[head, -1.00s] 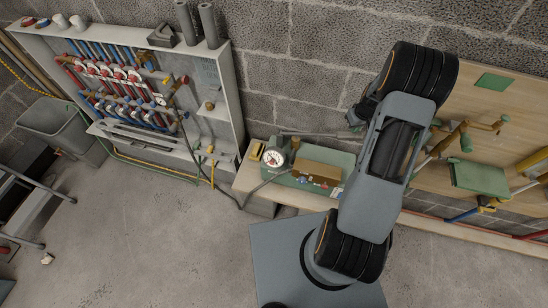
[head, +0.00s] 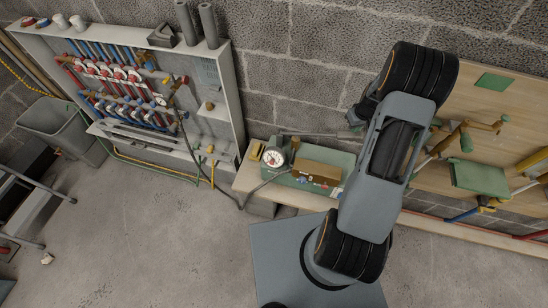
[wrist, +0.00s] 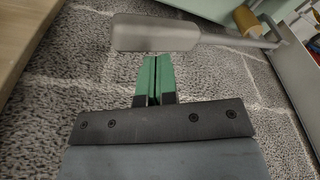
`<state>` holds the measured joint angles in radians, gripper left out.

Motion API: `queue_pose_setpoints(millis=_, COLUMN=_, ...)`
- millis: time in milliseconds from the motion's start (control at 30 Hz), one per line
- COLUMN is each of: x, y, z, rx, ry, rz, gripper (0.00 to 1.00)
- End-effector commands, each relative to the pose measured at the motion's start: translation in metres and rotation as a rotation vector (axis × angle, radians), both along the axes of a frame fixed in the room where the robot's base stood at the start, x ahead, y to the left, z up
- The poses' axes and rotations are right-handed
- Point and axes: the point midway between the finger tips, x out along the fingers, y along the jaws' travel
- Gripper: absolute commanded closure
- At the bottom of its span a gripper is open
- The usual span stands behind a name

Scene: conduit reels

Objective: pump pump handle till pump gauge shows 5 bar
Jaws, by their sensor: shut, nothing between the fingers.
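The green pump (head: 318,163) stands on the bench at the wall, with its round white pump gauge (head: 273,158) at its left end. The dial is too small to read. The pump handle (head: 308,134) is a thin grey lever running right, roughly level, behind the pump. In the wrist view the handle's flat grey grip (wrist: 155,33) lies across the top, just beyond my fingertips. My gripper (wrist: 153,62) has its green fingers shut together with nothing between them. I cannot tell whether the tips touch the grip. In the head view my arm partly hides the gripper.
A manifold cabinet (head: 232,100) with red and blue pipes stands at left. A pegboard with a green case (head: 477,176) is at right. A hose runs from the pump to the cabinet.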

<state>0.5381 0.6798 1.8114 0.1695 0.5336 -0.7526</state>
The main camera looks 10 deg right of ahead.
Motion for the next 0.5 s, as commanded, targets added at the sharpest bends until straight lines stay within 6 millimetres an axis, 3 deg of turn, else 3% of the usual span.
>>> queue_pose_setpoints(millis=500, x=0.000, y=0.000, z=-0.013, rx=0.000, ry=0.000, rz=0.000, gripper=1.00)
